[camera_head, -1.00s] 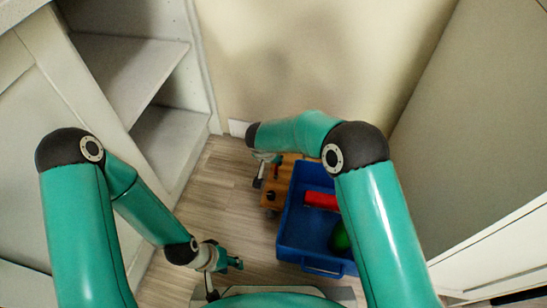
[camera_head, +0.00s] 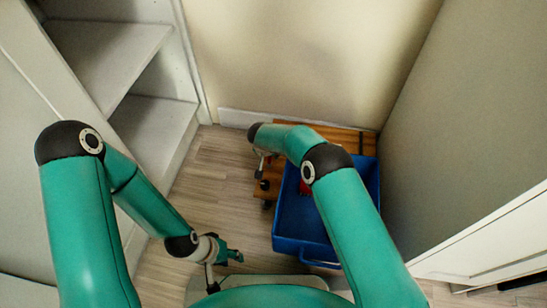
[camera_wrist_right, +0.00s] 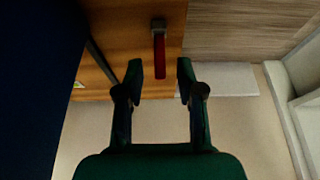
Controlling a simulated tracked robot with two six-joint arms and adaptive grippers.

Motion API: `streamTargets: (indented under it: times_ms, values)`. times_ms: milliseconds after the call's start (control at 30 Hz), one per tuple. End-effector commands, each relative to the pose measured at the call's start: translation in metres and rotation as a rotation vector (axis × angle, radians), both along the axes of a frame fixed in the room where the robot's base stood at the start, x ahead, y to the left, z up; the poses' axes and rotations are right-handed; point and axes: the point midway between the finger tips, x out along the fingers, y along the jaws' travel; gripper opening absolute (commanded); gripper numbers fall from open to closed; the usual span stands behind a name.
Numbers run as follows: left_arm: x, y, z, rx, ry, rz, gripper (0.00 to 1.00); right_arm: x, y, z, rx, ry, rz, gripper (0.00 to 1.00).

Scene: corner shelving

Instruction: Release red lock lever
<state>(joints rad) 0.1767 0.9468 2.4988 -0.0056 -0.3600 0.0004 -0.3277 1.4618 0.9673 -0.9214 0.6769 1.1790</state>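The red lock lever (camera_wrist_right: 159,54) shows in the right wrist view, a narrow upright red bar with a dark top end on a wooden surface (camera_wrist_right: 118,30). My right gripper (camera_wrist_right: 160,79) is open, with one finger on each side of the lever's lower end in the picture. I cannot tell whether the fingers touch it. In the head view the right gripper is mostly hidden by my arm near the wooden cart (camera_head: 268,176). My left gripper (camera_head: 232,256) is low over the floor, away from the cart; its finger opening is unclear.
A blue bin (camera_head: 287,244) sits on the cart, with a bit of a red object (camera_head: 304,188) showing beside my right arm. White shelving (camera_head: 150,125) stands at the left and a pale wall behind. Floor (camera_head: 215,180) is clear between shelving and cart.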

Motion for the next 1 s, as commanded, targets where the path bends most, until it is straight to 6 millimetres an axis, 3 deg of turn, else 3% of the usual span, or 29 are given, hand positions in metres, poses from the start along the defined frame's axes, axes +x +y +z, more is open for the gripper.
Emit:
streamTargets:
  times_ms: [100, 467, 500, 733, 1000]
  values:
    - [0.0, 0.0, -0.0076, 0.0, 0.0, 0.0, 0.4, 0.0046, -0.0009, -0.0128, 0.0, -0.001, 0.0, 0.38]
    - [0.0, 0.0, -0.0084, 0.0, 0.0, 0.0, 0.4, 0.0069, -0.0014, -0.0163, 0.0, 0.0, 0.0, 0.38]
    - [0.0, 0.0, -0.0084, 0.0, 0.0, 0.0, 0.4, 0.0069, -0.0013, -0.0162, 0.0, 0.0, 0.0, 0.36]
    - [0.0, 0.0, -0.0084, 0.0, 0.0, 0.0, 0.4, 0.0068, -0.0012, -0.016, 0.0, 0.0, 0.0, 0.0]
    - [0.0001, 0.0, -0.0085, 0.0, 0.0, 0.0, 0.4, 0.0077, -0.0021, -0.0162, -0.002, 0.005, -0.001, 0.0]
